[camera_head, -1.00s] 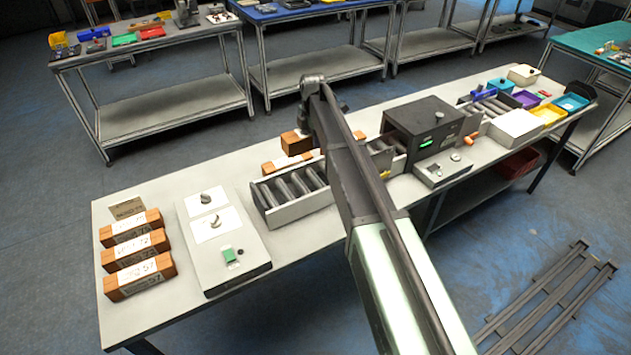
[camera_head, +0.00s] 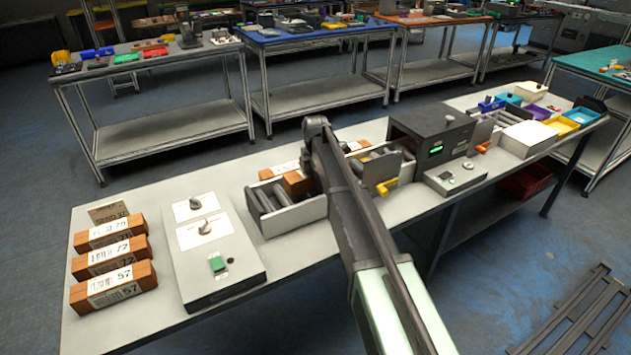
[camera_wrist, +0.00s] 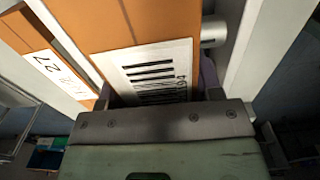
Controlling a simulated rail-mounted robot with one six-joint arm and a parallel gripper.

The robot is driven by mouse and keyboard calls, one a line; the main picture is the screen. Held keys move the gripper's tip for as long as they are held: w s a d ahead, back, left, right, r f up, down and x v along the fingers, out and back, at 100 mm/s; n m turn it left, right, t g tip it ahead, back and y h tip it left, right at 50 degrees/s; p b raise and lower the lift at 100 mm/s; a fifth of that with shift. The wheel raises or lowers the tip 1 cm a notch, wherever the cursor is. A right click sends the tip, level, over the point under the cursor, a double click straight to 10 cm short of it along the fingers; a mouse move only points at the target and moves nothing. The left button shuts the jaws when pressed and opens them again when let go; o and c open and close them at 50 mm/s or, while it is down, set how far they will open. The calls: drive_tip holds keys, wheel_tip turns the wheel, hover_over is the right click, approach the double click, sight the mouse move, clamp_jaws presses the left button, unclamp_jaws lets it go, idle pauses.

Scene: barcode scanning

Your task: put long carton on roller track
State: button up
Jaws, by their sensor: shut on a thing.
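My gripper (camera_wrist: 155,88) is shut on a long orange-brown carton (camera_wrist: 143,25) with a white barcode label facing the wrist camera. In the head view the carton (camera_head: 297,183) shows at or just above the rollers of the roller track (camera_head: 291,217), between its side walls. I cannot tell whether it touches the rollers. My arm hides its right part and the gripper's fingers in the head view. A roller and a pale side wall (camera_wrist: 268,50) show beside the carton in the wrist view.
Another labelled carton (camera_head: 284,170) lies behind the track. Three labelled cartons (camera_head: 112,285) lie in a row at the table's left end. A control panel box (camera_head: 216,250) stands left of the track, and a dark scanner box (camera_head: 432,133) stands to its right.

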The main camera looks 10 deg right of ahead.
drive_tip(key=shift+f, duration=0.25)
drive_tip(key=o, duration=1.3)
drive_tip(key=shift+r, duration=0.1)
drive_tip(key=shift+o, duration=0.2)
wheel_tip(320, 180, up, 13)
drive_tip(key=p, duration=1.2)
drive_tip(key=shift+f, duration=0.25)
drive_tip(key=s+d+m, duration=0.1)
drive_tip(key=s+m, duration=2)
drive_tip(key=s, duration=1.4)
drive_tip(key=shift+d+m, duration=0.25)
drive_tip(key=shift+m, duration=0.15)
